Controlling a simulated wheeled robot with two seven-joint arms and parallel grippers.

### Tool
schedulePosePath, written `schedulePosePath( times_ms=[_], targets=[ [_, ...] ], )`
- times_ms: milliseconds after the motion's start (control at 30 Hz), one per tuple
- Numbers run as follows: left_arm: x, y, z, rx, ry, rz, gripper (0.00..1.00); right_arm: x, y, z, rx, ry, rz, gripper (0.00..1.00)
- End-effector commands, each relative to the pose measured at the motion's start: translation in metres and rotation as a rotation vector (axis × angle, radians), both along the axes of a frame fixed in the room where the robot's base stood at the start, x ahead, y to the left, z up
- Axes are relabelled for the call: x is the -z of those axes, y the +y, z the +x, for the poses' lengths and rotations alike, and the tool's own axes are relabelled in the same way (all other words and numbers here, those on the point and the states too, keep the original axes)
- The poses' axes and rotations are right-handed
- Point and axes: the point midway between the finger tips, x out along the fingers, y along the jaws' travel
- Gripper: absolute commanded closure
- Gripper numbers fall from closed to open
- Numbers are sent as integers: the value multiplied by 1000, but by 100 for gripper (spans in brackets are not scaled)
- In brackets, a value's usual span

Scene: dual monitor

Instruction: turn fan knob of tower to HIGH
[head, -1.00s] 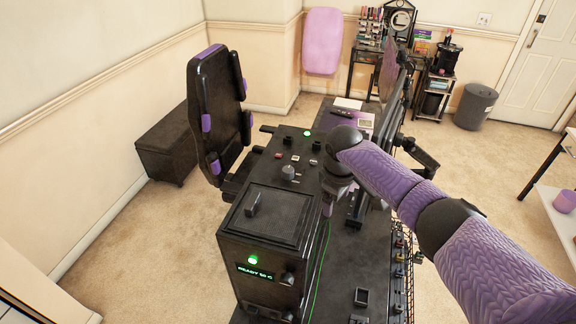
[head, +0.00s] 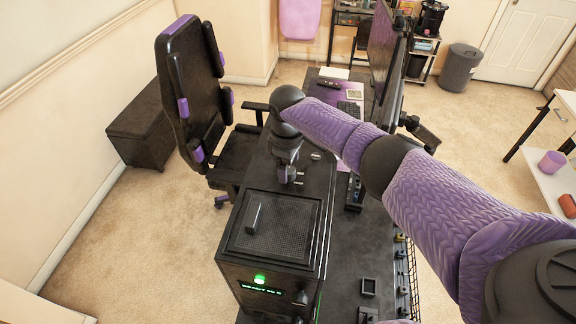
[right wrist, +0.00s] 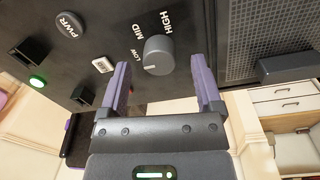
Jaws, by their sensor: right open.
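The black tower (head: 226,262) stands on the desk, with its control panel on top. In the right wrist view the grey round fan knob (right wrist: 158,55) stands on the black panel among the labels LOW, MID and HIGH. Its white mark points left, by LOW. My right gripper (head: 289,177) points down over the panel and hides the knob in the head view. In the right wrist view its two purple fingers (right wrist: 162,72) are open and empty, one towards each side of the knob; I cannot tell whether they touch it. My left gripper is not in view.
The panel also has a PWR button (right wrist: 68,24), a small white switch (right wrist: 104,64) and a green light (right wrist: 37,81). A vent grille (head: 272,228) with a black handle (head: 254,217) lies in front of the gripper. Monitors (head: 385,50) stand behind my arm; a chair (head: 190,90) is left.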

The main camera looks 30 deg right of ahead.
Motion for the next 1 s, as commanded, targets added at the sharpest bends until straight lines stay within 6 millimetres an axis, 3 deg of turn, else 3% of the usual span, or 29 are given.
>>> schedulePosePath(
  times_ms=[100, 367, 767, 1000],
  targets=[
    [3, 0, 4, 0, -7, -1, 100, 13, 0, 0, 1, 0, 0, 17],
    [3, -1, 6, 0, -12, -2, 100, 15, -1, 1, 0, -1, 0, 17],
    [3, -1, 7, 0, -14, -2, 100, 15, -1, 1, 0, -1, 0, 99],
    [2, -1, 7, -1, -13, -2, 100, 15, -1, 1, 12, -1, 0, 100]
  ],
)
